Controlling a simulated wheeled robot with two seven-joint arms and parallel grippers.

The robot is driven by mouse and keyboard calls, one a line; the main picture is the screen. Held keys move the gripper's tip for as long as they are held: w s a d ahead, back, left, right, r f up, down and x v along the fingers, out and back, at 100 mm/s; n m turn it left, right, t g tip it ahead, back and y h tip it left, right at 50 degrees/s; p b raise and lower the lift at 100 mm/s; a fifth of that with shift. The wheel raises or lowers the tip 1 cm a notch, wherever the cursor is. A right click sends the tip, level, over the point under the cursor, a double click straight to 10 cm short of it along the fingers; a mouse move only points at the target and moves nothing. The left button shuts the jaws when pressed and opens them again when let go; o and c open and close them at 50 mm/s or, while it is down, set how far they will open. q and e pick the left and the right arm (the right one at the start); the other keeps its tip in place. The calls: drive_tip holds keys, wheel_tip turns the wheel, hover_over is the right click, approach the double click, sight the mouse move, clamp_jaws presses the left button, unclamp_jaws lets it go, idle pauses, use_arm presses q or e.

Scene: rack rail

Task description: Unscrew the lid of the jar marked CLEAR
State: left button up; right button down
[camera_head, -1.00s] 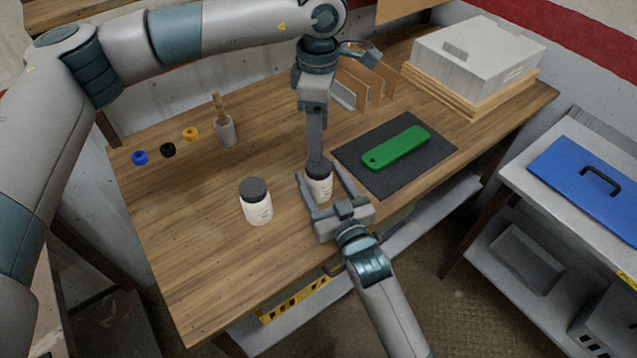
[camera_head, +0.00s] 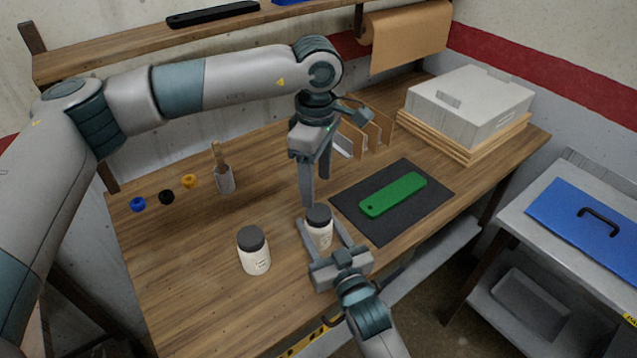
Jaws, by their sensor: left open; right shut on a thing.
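Two white jars with dark grey lids stand upright on the wooden workbench (camera_head: 185,290). My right gripper (camera_head: 322,232) is shut around the body of the right jar (camera_head: 320,236), from the front. That jar's dark lid (camera_head: 318,215) sits on top. My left gripper (camera_head: 316,193) points down with its fingers apart, just above and behind that lid. I cannot tell whether a finger touches it. The left jar (camera_head: 255,259) stands free, with its dark lid (camera_head: 251,238) on. The labels are too small to read, so I cannot tell which jar says CLEAR.
A green bar (camera_head: 393,194) lies on a dark mat (camera_head: 385,232) right of the jars. A cup with a brush (camera_head: 225,180) and several small coloured caps (camera_head: 166,197) stand at the back left. A grey box (camera_head: 465,105) is at the back right.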

sight(319, 212)
use_arm(q)
drive_tip(key=m, duration=0.5)
drive_tip(key=shift+m, duration=0.4)
drive_tip(key=m, duration=0.4)
drive_tip(key=shift+d, duration=0.1)
drive_tip(key=m, duration=0.4)
drive_tip(key=shift+w+m, duration=0.1)
drive_tip(key=shift+m, duration=0.3)
drive_tip(key=m, duration=0.5)
drive_tip(key=shift+d, duration=0.1)
drive_tip(key=shift+f, duration=0.15)
drive_tip(key=shift+f, duration=3.85)
